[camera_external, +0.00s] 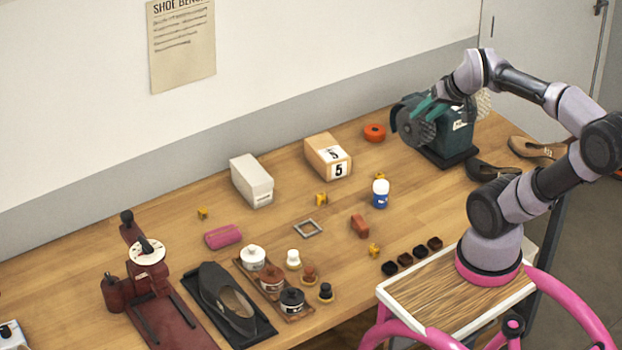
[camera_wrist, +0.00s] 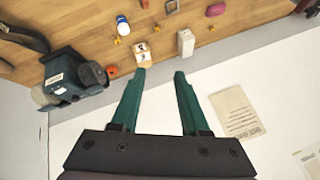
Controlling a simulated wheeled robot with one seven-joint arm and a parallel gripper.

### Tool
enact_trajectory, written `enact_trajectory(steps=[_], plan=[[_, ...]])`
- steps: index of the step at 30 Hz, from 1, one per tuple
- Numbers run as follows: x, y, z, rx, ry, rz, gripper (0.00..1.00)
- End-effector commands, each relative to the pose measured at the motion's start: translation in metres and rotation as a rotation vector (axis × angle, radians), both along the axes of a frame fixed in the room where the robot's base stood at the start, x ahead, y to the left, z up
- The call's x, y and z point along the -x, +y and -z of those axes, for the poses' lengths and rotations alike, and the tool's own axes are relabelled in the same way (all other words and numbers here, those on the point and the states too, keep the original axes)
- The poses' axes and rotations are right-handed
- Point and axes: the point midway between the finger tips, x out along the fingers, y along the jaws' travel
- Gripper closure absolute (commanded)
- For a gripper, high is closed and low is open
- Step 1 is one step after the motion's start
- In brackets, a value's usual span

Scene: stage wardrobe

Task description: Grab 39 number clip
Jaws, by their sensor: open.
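Several small yellow clips lie apart on the wooden bench. One clip (camera_external: 203,212) is at the left, one (camera_external: 322,199) is near the middle, one (camera_external: 373,250) is toward the front, and one (camera_external: 379,177) is behind the white and blue bottle. Their numbers are too small to read. The wrist view shows a clip (camera_wrist: 157,26) beyond the numbered box and another clip (camera_wrist: 211,28) to the right. My gripper (camera_wrist: 159,72) is open and empty, its teal fingers apart. In the external view it is raised by the dark green machine, away from the clips.
A box marked 5 (camera_external: 328,157), a white box (camera_external: 252,180), a bottle (camera_external: 380,194) and an orange roll (camera_external: 375,132) stand around the clips. The green machine (camera_external: 437,132) is at back right. Shoe tools and jars crowd the front left.

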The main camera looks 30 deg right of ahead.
Motion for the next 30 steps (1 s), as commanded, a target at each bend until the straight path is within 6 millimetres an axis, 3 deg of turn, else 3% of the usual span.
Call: enact_trajectory(steps=[5, 11, 17, 23, 30], plan=[[-0.033, 0.012, -0.009, -0.011, -0.025, -0.033, 0.55], [-0.13, 0.055, -0.022, -0.043, -0.109, -0.099, 0.55], [-0.231, 0.114, -0.013, -0.072, -0.198, -0.133, 0.55], [-0.318, 0.182, 0.025, -0.078, -0.276, -0.136, 0.55], [-0.394, 0.267, 0.109, -0.045, -0.356, -0.11, 0.55]])
